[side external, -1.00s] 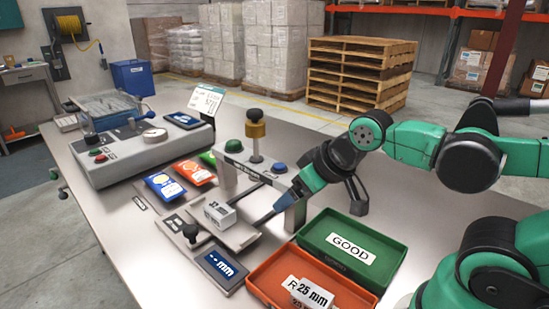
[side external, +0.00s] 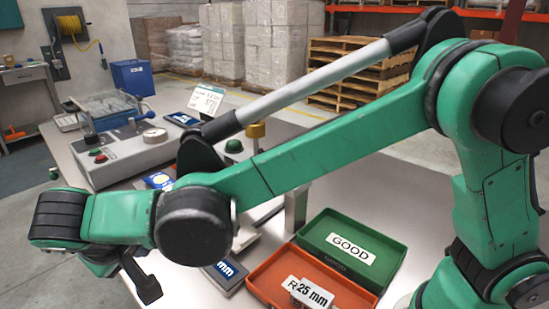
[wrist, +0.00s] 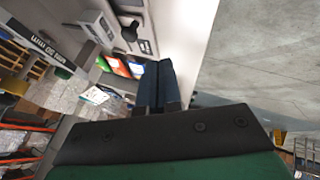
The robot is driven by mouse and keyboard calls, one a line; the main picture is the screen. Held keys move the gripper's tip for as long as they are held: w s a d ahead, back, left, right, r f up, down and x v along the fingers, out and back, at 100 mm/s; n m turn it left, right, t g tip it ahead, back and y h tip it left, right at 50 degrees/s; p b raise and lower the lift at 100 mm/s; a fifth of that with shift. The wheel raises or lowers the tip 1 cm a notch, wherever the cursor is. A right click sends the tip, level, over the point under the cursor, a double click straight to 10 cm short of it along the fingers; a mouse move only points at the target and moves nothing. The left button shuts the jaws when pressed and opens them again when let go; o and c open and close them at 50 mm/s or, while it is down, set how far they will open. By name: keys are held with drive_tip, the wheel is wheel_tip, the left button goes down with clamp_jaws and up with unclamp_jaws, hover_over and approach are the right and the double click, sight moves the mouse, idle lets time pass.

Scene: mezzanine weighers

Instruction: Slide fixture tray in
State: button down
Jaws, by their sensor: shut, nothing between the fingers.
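The fixture tray is mostly hidden behind my arm in the side view. In the wrist view its black knob (wrist: 130,31) shows at the top, with a white labelled block (wrist: 97,25) to the left of it. The gauge frame it belongs to shows only in part in the side view, as a light upright post (side external: 297,205) beyond my arm. My gripper (side external: 148,289) hangs at the lower left in the side view, on the near-left side of the knob's place. Its fingers (wrist: 158,82) are shut and empty in the wrist view, apart from the knob.
A green GOOD bin (side external: 350,247) and an orange bin (side external: 314,280) with a 25 mm label stand right of the gauge. A blue mm display (side external: 226,271) lies beside them. Coloured packets (wrist: 120,67) and a grey weigher (side external: 115,158) lie further back. The table edge is close to my gripper.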

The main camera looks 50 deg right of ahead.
drive_tip(key=x, duration=0.9)
drive_tip(key=shift+a+f, duration=0.2)
drive_tip(key=d, duration=0.2)
drive_tip(key=w+d, duration=0.1)
drive_tip(key=shift+w+f, duration=0.1)
drive_tip(key=shift+f, duration=0.2)
drive_tip(key=shift+w+d, duration=0.1)
drive_tip(key=shift+d, duration=0.5)
drive_tip(key=shift+d, duration=0.2)
drive_tip(key=d, duration=1.1)
drive_tip(key=shift+d, duration=0.3)
